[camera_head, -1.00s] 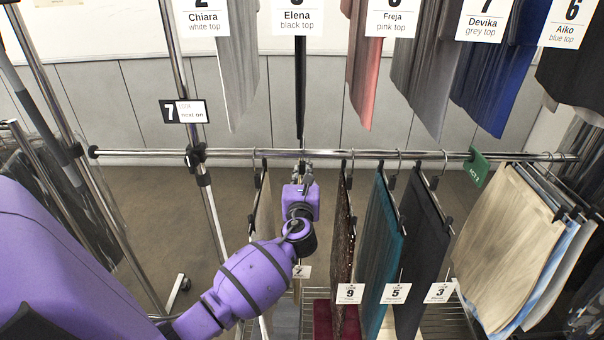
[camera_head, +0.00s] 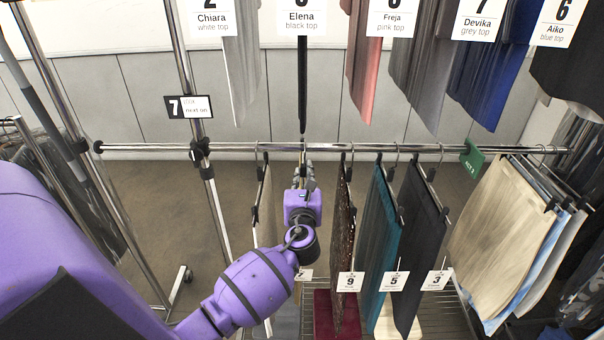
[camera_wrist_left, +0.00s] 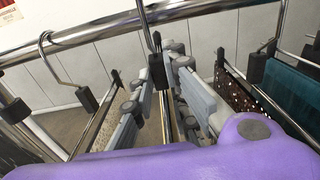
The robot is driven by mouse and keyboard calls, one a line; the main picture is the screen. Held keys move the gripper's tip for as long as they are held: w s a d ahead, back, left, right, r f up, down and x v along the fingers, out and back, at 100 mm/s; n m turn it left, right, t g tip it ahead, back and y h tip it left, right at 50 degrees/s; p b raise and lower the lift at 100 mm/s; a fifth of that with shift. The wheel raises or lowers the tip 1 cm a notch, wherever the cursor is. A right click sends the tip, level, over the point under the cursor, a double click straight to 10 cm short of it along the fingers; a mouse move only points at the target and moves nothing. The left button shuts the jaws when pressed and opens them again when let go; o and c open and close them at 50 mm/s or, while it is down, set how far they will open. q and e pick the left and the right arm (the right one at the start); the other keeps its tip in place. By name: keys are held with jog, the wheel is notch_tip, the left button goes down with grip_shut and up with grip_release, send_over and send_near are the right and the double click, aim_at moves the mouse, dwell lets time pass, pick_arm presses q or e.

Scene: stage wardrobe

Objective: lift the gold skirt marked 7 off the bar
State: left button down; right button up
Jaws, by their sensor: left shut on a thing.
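My left gripper (camera_head: 303,170) is just below the rail bar (camera_head: 230,147), shut on the hanger of a skirt. In the left wrist view, the fingers (camera_wrist_left: 170,98) close around the hanger's dark clip below its hook (camera_wrist_left: 143,18). A narrow tan-gold strip (camera_wrist_left: 172,130) shows between them, seen edge-on. In the head view my arm hides most of this skirt. Only part of its white tag (camera_head: 306,274) shows, and its number is not clearly readable. The hook overlaps the bar in the wrist view; I cannot tell whether it still rests on it. My right gripper is out of view.
A beige garment (camera_head: 265,210) hangs close on the left. Skirts tagged 9 (camera_head: 345,240), 5 (camera_head: 382,240) and 3 (camera_head: 420,240) hang on the right. A green divider (camera_head: 473,158) and more garments are farther right. An upright post (camera_head: 203,170) stands left. Tops hang above.

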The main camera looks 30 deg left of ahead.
pick_arm(q)
jog(key=shift+v, duration=1.55)
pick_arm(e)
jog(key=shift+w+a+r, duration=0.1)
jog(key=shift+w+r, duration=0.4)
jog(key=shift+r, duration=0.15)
pick_arm(q)
jog(key=shift+w+r, duration=0.1)
